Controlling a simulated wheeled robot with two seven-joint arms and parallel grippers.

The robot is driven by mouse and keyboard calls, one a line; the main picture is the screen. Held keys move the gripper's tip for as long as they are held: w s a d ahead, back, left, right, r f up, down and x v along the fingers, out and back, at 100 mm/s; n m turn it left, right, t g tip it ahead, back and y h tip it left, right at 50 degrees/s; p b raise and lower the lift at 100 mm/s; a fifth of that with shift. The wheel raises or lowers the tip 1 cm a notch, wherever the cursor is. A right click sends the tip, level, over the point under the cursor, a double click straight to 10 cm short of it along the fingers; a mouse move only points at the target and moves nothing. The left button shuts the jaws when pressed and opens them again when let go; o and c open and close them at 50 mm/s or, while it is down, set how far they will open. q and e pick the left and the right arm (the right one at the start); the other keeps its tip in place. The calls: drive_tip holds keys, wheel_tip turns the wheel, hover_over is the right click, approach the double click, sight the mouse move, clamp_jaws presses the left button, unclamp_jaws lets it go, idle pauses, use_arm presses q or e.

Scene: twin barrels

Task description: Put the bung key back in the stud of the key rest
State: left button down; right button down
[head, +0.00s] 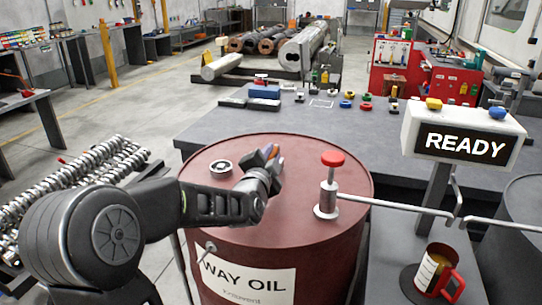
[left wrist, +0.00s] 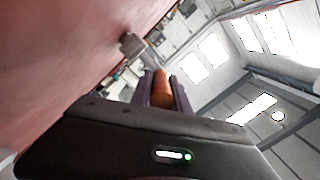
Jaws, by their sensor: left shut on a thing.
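My left gripper (head: 274,160) is over the far middle of the red barrel's top (head: 285,215), pointing away from me. It is shut on the bung key, whose orange-brown end (head: 274,151) shows at the fingertips. In the left wrist view the orange-brown grip (left wrist: 162,90) sits between the two dark fingers. The rest of the key is hidden. I cannot make out the key rest or its stud in either view. A round metal bung fitting (head: 222,167) is on the barrel top, left of the gripper. My right gripper is not in view.
A red-knobbed metal pump (head: 328,192) stands right of the gripper, its pipe (head: 405,207) running right. A READY sign (head: 465,140) and a red-handled jug (head: 433,272) stand further right.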

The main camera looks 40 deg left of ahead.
use_arm(q)
drive_tip(key=shift+f+b, duration=0.25)
drive_tip(key=shift+b, duration=0.05)
drive_tip(key=c, duration=1.4)
unclamp_jaws()
drive_tip(key=shift+o, duration=1.2)
drive_tip(key=shift+f, duration=0.15)
drive_tip(key=shift+v, duration=3.9)
